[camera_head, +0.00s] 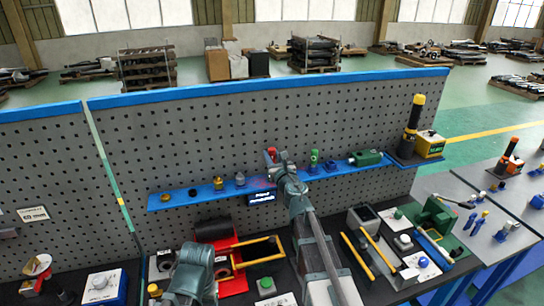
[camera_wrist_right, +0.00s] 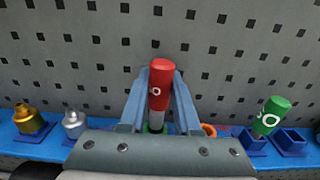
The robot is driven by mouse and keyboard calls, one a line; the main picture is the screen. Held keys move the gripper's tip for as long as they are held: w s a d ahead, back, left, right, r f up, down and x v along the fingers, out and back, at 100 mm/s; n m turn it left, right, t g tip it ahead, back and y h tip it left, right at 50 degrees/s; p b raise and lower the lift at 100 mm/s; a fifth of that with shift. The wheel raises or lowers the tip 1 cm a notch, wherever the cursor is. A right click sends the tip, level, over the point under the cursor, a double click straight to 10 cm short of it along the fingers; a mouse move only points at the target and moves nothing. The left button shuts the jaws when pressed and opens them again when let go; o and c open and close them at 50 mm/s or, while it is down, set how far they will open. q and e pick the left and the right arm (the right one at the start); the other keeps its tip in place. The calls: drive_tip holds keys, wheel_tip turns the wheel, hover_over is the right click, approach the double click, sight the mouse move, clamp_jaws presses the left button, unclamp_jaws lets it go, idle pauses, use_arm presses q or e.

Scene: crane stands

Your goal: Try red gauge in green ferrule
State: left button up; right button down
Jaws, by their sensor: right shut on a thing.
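The red gauge (camera_wrist_right: 158,85) is a red-handled plug with a grey lower shaft, upright between the fingers of my right gripper (camera_wrist_right: 158,100). In the head view the red gauge (camera_head: 271,153) shows above the blue shelf, at the tip of my right gripper (camera_head: 276,163). A bit of the green ferrule (camera_wrist_right: 146,128) shows directly below the shaft. The gripper body hides most of it, and I cannot tell whether the shaft is inside it. My left arm shows at the bottom of the head view, but its gripper does not.
The blue shelf (camera_head: 170,201) runs along the pegboard. A green gauge (camera_wrist_right: 272,115) leans in a blue holder at right. An orange ring (camera_wrist_right: 209,130) is close beside my right finger. Gold (camera_wrist_right: 29,119) and silver (camera_wrist_right: 74,123) fittings stand at left.

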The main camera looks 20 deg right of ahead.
drive_tip(key=shift+f+b, duration=1.3)
drive_tip(key=shift+f, duration=0.05)
idle(0.5)
drive_tip(key=shift+r, duration=0.15)
drive_tip(key=shift+r+p, duration=3.25)
drive_tip(key=shift+p, duration=0.15)
